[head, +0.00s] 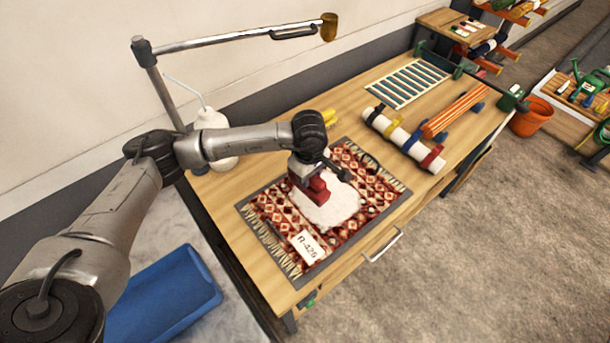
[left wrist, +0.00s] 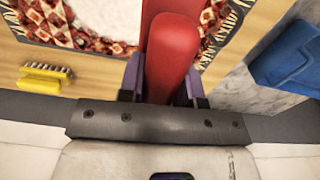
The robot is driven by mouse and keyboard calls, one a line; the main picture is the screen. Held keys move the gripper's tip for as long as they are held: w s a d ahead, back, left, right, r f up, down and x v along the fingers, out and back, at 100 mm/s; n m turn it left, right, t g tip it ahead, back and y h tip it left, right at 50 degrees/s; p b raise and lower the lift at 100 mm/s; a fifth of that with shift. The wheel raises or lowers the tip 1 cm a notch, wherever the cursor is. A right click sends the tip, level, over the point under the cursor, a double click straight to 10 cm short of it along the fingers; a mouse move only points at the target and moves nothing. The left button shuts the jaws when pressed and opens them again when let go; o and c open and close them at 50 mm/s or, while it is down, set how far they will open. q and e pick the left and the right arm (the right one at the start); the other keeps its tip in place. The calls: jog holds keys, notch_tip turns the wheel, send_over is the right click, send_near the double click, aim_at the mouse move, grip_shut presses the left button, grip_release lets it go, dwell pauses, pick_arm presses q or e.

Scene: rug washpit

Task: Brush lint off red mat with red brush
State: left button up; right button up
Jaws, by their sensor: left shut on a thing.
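The red patterned mat (head: 377,197) lies flat on the wooden table, with fringed ends and a grey border. A white patch of lint (head: 335,208) covers its middle. A white tag reading R-426 (head: 307,247) lies on its near end. My left gripper (head: 312,180) is over the mat, shut on the red brush (head: 313,192). The brush's red handle (left wrist: 172,55) fills the middle of the left wrist view, between the fingers. Its bristles are hidden, so I cannot tell whether they touch the lint. My right gripper is not in view.
A yellow brush (left wrist: 46,78) lies beside the mat; it is partly hidden behind my arm in the head view. A white bottle (head: 212,130) stands at the table's back left. A blue tub (head: 165,297) is at lower left. A white roll with straps (head: 402,138) lies farther right.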

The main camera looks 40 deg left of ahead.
pick_arm(q)
jog(key=shift+f+m, duration=0.25)
jog(key=shift+m, duration=0.25)
jog(key=shift+f+b, duration=1.4)
jog(key=shift+f, duration=0.9)
jog(key=shift+a, duration=0.1)
